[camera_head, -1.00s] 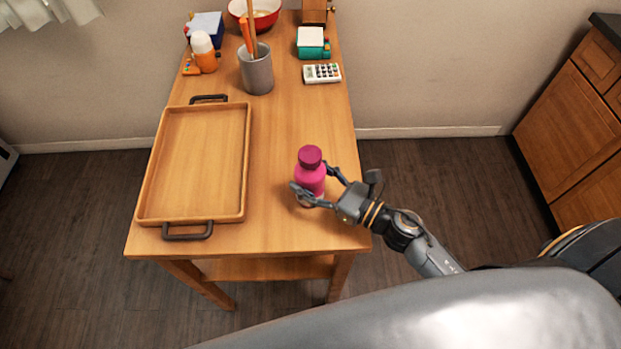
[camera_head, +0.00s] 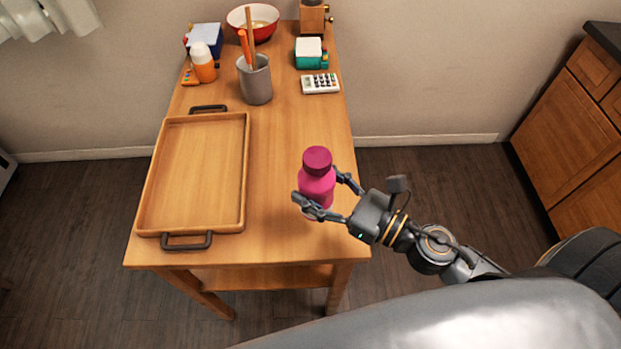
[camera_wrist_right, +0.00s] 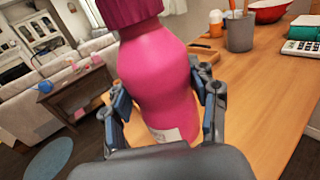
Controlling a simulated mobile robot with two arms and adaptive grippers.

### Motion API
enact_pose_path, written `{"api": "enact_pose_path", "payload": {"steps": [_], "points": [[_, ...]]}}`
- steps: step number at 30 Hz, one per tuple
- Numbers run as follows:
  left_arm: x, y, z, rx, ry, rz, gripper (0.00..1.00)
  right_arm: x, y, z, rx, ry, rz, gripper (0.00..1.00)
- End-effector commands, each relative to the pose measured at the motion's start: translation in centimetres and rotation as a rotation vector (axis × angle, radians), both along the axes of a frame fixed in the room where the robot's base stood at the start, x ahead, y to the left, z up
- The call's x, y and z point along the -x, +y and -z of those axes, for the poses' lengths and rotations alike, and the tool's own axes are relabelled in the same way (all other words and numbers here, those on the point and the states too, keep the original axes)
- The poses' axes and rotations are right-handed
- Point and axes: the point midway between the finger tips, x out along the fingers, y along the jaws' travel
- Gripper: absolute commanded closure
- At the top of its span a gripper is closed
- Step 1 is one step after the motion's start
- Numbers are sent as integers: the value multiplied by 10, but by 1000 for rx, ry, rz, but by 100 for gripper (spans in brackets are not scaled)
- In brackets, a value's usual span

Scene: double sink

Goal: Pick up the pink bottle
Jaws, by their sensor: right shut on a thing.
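The pink bottle (camera_head: 317,184) has a dark magenta cap and stands upright between the fingers of my right gripper (camera_head: 325,192), near the right edge of the wooden table (camera_head: 275,232). In the right wrist view the bottle (camera_wrist_right: 158,80) fills the middle, with a finger of my right gripper (camera_wrist_right: 160,105) against each side and a white label low on it. The gripper is shut on the bottle. The bottle appears raised above the table top. My left gripper is not in view.
A wooden tray (camera_head: 240,180) with dark handles lies on the table's left. A grey cup (camera_head: 256,82) with utensils, a calculator (camera_head: 320,84), an orange-and-white bottle (camera_head: 204,66) and a red bowl (camera_head: 265,32) stand farther back. The table between tray and bottle is clear.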

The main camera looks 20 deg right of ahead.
Motion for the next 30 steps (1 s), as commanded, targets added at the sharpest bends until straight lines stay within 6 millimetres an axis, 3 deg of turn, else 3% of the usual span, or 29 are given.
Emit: {"api": "enact_pose_path", "payload": {"steps": [3, 8, 20, 30], "points": [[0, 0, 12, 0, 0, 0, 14, 33, 3, -5, -3, 10, 0, 73], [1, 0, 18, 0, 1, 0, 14, 61, 6, -22, -5, 8, 4, 73], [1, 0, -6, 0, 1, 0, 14, 78, 7, -38, -3, 5, 5, 73], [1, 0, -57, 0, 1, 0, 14, 79, 7, -89, 0, 3, 3, 73]]}}
